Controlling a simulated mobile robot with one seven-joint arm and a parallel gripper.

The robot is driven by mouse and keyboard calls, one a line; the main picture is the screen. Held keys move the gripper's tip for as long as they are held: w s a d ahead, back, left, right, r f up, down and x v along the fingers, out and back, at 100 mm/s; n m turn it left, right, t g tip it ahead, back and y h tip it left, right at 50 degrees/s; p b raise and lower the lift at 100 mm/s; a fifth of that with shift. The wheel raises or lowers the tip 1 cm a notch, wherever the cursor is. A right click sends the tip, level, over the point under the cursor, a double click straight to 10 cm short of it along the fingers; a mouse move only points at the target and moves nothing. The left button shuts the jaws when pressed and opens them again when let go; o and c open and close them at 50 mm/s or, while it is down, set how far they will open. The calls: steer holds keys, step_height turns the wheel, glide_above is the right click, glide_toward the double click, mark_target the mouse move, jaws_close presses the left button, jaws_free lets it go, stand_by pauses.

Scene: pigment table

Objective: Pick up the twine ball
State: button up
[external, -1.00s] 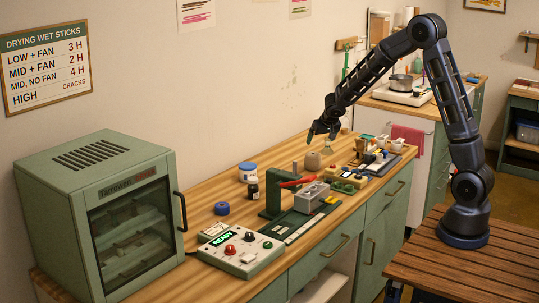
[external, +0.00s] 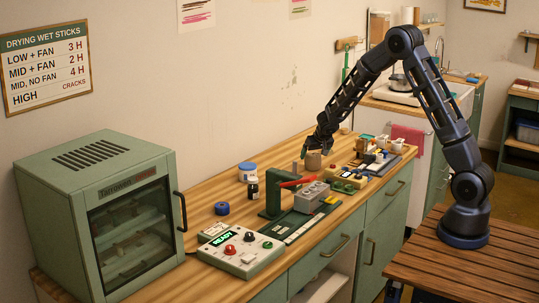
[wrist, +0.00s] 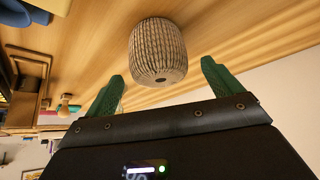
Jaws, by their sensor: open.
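The twine ball (wrist: 158,50) is a beige, ribbed, barrel-shaped roll with a dark hole in its end. In the wrist view it lies ahead of my gripper (wrist: 163,82), in line with the gap between the two green fingers. The fingers are spread wide and nothing is between them. In the external view the twine ball (external: 314,161) sits on the wooden worktop, with my gripper (external: 310,149) close above and beside it. The dark gripper body hides part of it there, and I cannot tell whether they touch.
A blue-lidded jar (external: 247,171) and a blue tape roll (external: 222,208) stand farther left. Trays of small items (external: 375,160) lie to the right. The wall runs behind the worktop.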

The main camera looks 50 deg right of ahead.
mark_target(314, 155)
steer(key=shift+x, duration=1.75)
steer(key=shift+s, duration=0.15)
steer(key=shift+c, duration=0.2)
steer(key=c, duration=1.1)
